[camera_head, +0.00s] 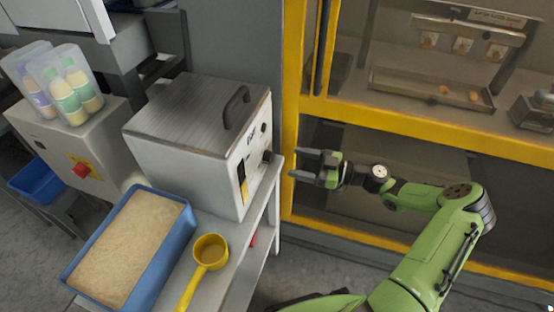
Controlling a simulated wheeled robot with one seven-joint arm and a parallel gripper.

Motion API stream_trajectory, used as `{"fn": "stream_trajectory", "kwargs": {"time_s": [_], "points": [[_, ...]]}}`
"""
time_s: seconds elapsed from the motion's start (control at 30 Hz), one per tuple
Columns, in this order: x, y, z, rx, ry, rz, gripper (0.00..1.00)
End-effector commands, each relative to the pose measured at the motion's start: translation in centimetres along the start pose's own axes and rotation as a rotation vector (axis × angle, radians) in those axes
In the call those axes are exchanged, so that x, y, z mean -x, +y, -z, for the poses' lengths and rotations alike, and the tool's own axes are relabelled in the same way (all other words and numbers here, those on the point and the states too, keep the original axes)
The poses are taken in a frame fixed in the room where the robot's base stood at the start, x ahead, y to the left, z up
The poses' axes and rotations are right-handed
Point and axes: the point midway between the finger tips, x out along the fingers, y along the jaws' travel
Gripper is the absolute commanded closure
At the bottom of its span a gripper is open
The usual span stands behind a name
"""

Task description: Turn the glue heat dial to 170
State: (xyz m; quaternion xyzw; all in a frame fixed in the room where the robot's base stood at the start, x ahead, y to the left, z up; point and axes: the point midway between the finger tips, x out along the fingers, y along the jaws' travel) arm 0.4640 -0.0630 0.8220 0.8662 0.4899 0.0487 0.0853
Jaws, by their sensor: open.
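The glue unit (190,140) is a pale grey box with a dark lid and a black handle, standing on a shelf left of centre. Its control face points right and is seen at a steep slant. A black dial (267,157) sticks out from that face near its right edge. A smaller dark knob or button (263,127) sits above it. The dial's marks and setting are too small to read. My gripper (296,164) is open and empty, just right of the dial and apart from it, with its fingers pointing left towards the face.
A blue bin of tan granules (187,213) and a yellow scoop (209,252) lie in front of the unit. A yellow machine frame (290,120) stands close behind my gripper. A grey box with a red button (82,170) and bottles is at left.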

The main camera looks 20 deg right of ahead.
Motion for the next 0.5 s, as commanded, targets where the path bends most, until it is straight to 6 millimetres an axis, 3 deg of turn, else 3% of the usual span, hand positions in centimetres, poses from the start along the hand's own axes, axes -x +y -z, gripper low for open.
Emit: {"fn": "stream_trajectory", "kwargs": {"time_s": [0.1,0.23,0.5], "points": [[-3.1,-0.1,-0.1,0.001,0.003,0.004,0.33],[-5.6,-0.1,-0.1,0.0,0.001,0.003,0.33],[-7.1,0.0,0.0,-0.001,-0.001,0.0,0.33]]}}
